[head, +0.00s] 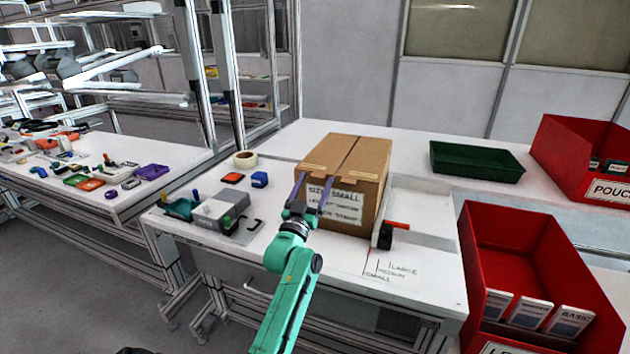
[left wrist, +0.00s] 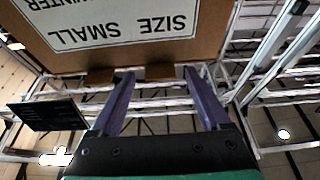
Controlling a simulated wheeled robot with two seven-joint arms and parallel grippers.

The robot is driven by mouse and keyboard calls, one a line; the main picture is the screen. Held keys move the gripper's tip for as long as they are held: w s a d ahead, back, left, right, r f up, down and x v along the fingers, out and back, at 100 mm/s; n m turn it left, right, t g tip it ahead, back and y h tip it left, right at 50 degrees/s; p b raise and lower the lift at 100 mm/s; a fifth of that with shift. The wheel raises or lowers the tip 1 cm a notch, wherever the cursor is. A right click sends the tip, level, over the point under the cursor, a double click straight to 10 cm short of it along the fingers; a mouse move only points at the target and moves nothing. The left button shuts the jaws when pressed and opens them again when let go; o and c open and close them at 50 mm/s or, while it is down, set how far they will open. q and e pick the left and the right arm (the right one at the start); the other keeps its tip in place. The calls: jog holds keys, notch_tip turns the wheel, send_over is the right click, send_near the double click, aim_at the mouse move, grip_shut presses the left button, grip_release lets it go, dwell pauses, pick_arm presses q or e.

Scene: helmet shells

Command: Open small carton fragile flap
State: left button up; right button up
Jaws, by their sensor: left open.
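The small carton (head: 366,160) is a brown cardboard box standing on the white table, with its top flaps shut and a center seam. A white label (head: 336,205) reading "SIZE SMALL" is on its front face; it also shows upside down in the left wrist view (left wrist: 120,22). Two small cardboard tabs (left wrist: 160,72) stick out at the carton's edge. My left gripper (head: 313,180) is open in front of the carton's front top edge, one purple finger to each side. In the left wrist view its fingers (left wrist: 160,75) have nothing clamped between them. My right gripper is not in view.
A grey device (head: 220,211), a blue block (head: 259,179) and a tape roll (head: 245,159) lie left of the carton. A green tray (head: 477,161) and red bins (head: 530,265) are further right.

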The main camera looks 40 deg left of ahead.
pick_arm(q)
jog(key=shift+w+a, duration=0.1)
jog(key=shift+w, duration=0.1)
grip_shut()
dwell(1.3)
